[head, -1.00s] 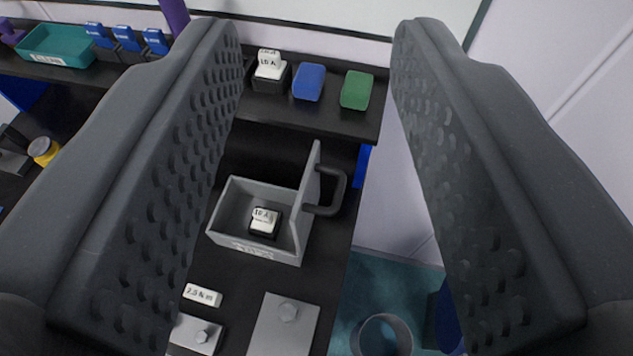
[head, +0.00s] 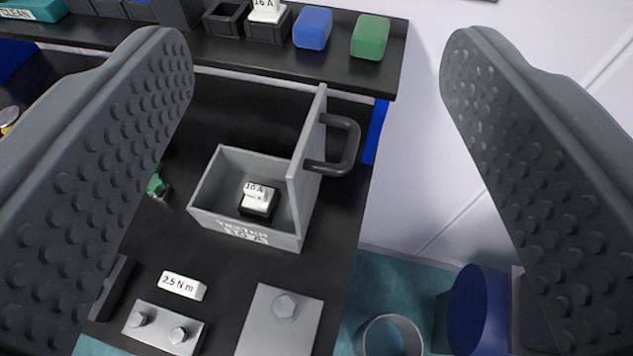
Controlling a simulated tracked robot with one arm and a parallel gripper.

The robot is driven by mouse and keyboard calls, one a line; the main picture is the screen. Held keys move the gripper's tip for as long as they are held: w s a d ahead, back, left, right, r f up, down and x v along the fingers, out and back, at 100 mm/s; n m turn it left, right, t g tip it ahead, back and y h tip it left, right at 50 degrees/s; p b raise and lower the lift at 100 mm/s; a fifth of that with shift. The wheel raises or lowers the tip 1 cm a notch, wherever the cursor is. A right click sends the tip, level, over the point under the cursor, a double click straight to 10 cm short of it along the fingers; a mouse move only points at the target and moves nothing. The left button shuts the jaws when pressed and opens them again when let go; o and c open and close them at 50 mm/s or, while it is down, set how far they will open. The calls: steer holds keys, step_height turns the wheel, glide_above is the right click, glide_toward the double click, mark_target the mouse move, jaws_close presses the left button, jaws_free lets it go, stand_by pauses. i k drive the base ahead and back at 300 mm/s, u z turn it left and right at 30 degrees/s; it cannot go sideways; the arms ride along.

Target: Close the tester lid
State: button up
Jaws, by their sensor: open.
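The grey tester box (head: 218,224) stands on the black bench below and between my fingers. Its lid (head: 305,165) is open and stands upright along the box's right side. A dark loop handle (head: 350,147) sticks out to the right from the lid's outer face. Inside the box is a small black holder with a white block marked "10 A" (head: 257,195). My gripper (head: 318,60) is open and empty, its two grey dimpled fingers wide apart at left and right of the picture. No contact with the lid or handle shows.
A raised black shelf behind holds a blue block (head: 312,28), a green block (head: 370,37) and dark holders. In front lie a "2.5 N m" label (head: 183,285) and bolted metal plates (head: 281,325). Right of the bench edge are floor, a grey ring (head: 389,336) and a blue cylinder (head: 478,310).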

mark_target(303, 176)
steer(key=u, duration=0.6)
steer(key=k, duration=1.1)
steer(key=z, duration=0.6)
steer(key=i, duration=1)
steer(key=u, duration=0.1)
